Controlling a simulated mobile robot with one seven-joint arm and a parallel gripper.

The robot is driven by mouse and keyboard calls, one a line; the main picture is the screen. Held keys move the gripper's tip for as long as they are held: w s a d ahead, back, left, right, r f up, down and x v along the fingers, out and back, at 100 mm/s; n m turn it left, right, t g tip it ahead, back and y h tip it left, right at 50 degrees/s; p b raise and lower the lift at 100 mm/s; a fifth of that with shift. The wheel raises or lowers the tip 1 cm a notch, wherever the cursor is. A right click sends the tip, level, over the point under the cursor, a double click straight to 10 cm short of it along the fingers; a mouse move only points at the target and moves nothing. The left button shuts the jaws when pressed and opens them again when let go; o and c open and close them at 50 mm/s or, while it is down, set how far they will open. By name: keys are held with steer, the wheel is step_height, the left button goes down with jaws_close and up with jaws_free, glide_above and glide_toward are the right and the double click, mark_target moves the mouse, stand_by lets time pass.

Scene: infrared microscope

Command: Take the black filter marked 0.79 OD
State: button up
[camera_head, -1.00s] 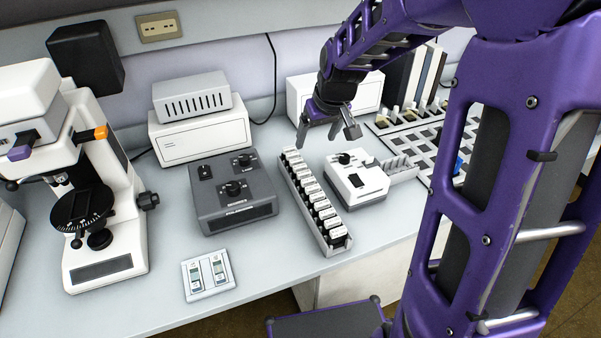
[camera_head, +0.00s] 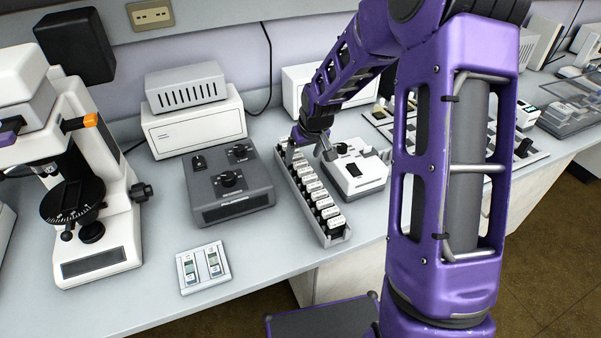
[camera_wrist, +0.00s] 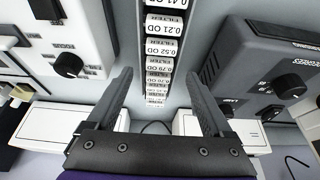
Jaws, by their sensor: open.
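A long narrow grey rack (camera_head: 343,236) on the bench holds a row of black filters with white labels (camera_head: 323,203). In the wrist view the rack runs away from the camera between my fingers, and labels 0.41 OD, 0.21 OD (camera_wrist: 164,27) and 0.52 OD (camera_wrist: 161,48) are readable. The labels beyond are small and foreshortened, so I cannot tell surely which is 0.79 OD. My gripper (camera_head: 308,152) is open and empty over the far part of the rack, with a finger on each side of the row (camera_wrist: 160,75). It hides the farthest filters in the head view.
A grey control box (camera_head: 228,187) stands left of the rack, and a white box with a black knob (camera_head: 357,172) stands close on its right. A microscope (camera_head: 90,190) is at the far left. A small panel with two displays (camera_head: 203,268) lies in front.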

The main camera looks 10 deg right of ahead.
mark_target(301, 162)
steer(key=shift+x, duration=1.5)
steer(key=shift+w, duration=0.1)
jaws_close()
steer(key=shift+r, duration=0.1)
